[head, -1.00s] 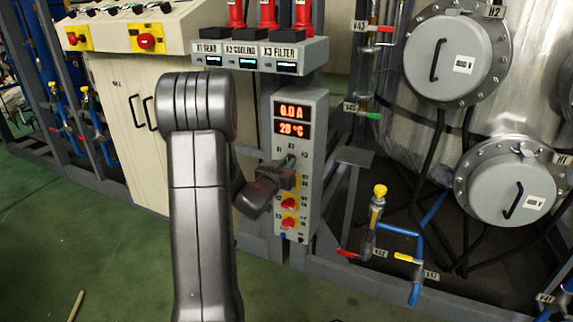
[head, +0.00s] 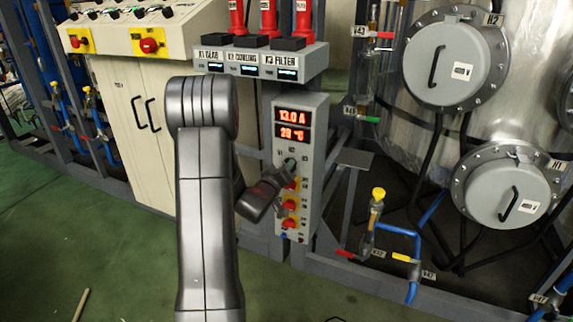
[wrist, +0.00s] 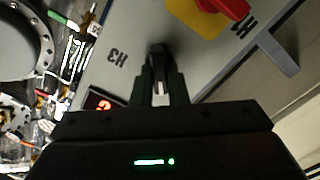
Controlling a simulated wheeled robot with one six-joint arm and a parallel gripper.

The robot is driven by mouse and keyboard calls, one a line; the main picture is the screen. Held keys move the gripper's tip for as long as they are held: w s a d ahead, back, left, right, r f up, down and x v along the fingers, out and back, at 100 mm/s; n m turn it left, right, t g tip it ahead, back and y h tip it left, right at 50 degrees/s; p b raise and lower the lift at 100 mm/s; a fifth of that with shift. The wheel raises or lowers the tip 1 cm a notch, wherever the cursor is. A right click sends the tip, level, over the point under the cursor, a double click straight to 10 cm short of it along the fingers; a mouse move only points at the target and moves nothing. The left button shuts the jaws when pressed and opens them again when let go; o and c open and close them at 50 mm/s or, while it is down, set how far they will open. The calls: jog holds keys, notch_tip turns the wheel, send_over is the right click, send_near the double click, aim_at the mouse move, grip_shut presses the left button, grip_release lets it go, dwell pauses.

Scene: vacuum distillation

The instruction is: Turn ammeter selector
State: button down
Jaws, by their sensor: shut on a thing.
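The grey ammeter panel (head: 317,135) stands upright right of my arm in the head view. Its red displays (head: 292,124) read 13.0 A and what looks like 20 °C. The selector (head: 290,163) sits below them, partly hidden by my gripper (head: 286,173). In the wrist view the black selector (wrist: 159,60) stands between the two fingers of my gripper (wrist: 159,82), which is shut on it. An upside-down H3 label (wrist: 118,55) is beside it on the panel face.
Red knobs on yellow plates (head: 290,205) sit just below the selector. A ledge with three small displays (head: 251,71) is above the panel. A blue pipe with a yellow-capped valve (head: 378,194) stands to the right. Green floor (head: 130,260) is open in front.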

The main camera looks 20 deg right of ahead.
jog(key=shift+n+p, duration=0.4)
jog(key=shift+n, duration=0.7)
jog(key=shift+f, duration=0.1)
jog(key=c, duration=1.4)
grip_release()
jog(key=shift+c, duration=0.2)
jog(key=v, duration=1.3)
jog(key=shift+s+a+p, duration=0.25)
jog(key=shift+a+p, duration=0.05)
jog(key=shift+p, duration=0.1)
jog(key=shift+d, duration=0.1)
